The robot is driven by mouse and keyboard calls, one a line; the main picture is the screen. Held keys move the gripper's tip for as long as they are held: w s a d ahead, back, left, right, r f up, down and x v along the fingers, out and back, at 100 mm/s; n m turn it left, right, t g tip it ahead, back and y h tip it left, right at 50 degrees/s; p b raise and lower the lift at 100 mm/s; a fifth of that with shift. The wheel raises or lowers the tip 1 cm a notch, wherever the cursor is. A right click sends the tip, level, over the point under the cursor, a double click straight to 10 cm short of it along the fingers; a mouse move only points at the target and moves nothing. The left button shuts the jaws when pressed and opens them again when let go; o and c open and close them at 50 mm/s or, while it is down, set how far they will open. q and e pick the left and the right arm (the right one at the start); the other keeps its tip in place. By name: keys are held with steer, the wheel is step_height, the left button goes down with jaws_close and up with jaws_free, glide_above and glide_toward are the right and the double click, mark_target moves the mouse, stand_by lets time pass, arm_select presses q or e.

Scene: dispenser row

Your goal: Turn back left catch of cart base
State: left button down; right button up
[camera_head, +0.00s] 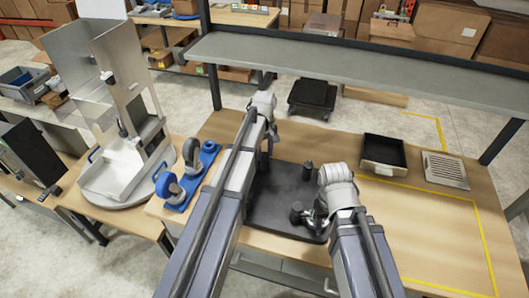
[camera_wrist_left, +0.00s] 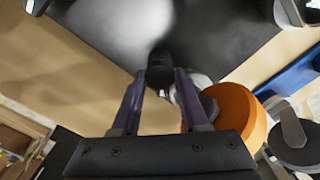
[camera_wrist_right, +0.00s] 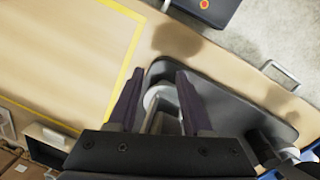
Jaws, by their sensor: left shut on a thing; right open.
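The cart base is a dark flat plate (camera_head: 282,195) lying on the wooden table; it also shows in the left wrist view (camera_wrist_left: 115,25). My left gripper (camera_wrist_left: 161,75) is shut on a black knob-like catch (camera_wrist_left: 160,66) at a corner of the plate. In the head view its fingers are mostly hidden behind my arm. An orange caster wheel (camera_wrist_left: 236,115) stands beside that corner. My right gripper (camera_wrist_right: 159,75) is open at another corner, with a metal caster bracket (camera_wrist_right: 165,118) and pale wheel between or behind its fingers. Two other black catches (camera_head: 308,170) (camera_head: 296,212) stand up on the plate.
A blue rack (camera_head: 205,158) with loose casters stands left of the base. A metal fixture on a round turntable (camera_head: 130,195) is further left. A black tray (camera_head: 384,168) and a slotted metal plate (camera_head: 445,170) lie at right. The yellow-marked table area is clear.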

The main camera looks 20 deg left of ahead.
mark_target(265, 155)
arm_select(q)
steer(key=m, duration=0.4)
steer(key=shift+m, duration=2.5)
steer(key=shift+c, duration=2.1)
jaws_free()
step_height(265, 155, up, 8)
steer(key=p, duration=0.8)
arm_select(e)
step_height(265, 155, up, 8)
